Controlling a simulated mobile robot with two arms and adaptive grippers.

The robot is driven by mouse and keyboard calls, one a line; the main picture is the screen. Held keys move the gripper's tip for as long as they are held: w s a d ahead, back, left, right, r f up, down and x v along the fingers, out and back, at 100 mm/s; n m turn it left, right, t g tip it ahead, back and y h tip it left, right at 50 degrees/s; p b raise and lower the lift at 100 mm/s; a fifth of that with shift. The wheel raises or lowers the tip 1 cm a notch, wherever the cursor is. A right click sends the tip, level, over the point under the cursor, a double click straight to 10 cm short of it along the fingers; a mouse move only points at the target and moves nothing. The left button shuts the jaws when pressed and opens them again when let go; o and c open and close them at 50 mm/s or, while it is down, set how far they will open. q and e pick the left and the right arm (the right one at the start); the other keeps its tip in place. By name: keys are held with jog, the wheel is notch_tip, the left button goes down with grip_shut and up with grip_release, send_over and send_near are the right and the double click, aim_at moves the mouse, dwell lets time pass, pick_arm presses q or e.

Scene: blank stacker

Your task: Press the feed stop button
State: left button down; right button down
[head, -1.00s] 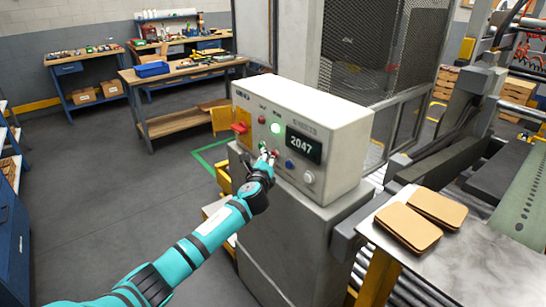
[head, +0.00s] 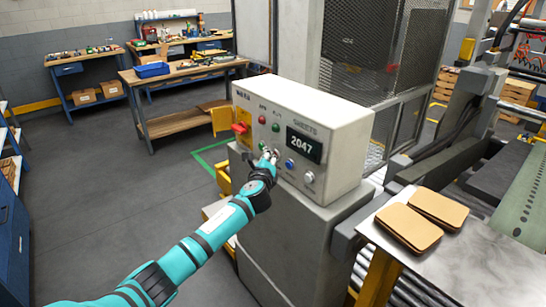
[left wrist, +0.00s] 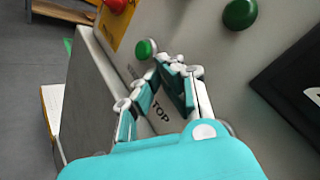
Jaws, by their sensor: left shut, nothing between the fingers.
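The control box (head: 330,118) is pale, with a "2047" display (head: 303,145), and stands on a grey cabinet. My left gripper (head: 270,154) is shut and empty, with its fingertips at the lower front panel between a green button (head: 262,145) and a blue button (head: 290,164). In the left wrist view the gripper (left wrist: 176,66) is over a label (left wrist: 160,110) reading "TOP", its first letter covered. The green button (left wrist: 146,48) shows just left of the fingertips. The stop button itself is hidden by the fingers, so I cannot tell whether they touch it. My right gripper is out of view.
The panel also has a red switch (head: 240,128) on a yellow plate, a red lamp (head: 262,119), an unlit green lamp (head: 276,127) and a white knob (head: 309,177). Brown sheets (head: 410,228) lie on a metal table at right. The floor at left is clear.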

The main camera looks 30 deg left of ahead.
pick_arm(q)
jog(key=shift+s+a+p, duration=0.3)
jog(key=shift+s+p, duration=0.2)
jog(key=shift+s, duration=0.4)
jog(key=s, duration=0.1)
jog(key=s+a+p, duration=0.1)
jog(key=s, duration=0.1)
jog(key=s+a+p, duration=0.1)
jog(key=shift+s, duration=0.3)
dwell(0.6)
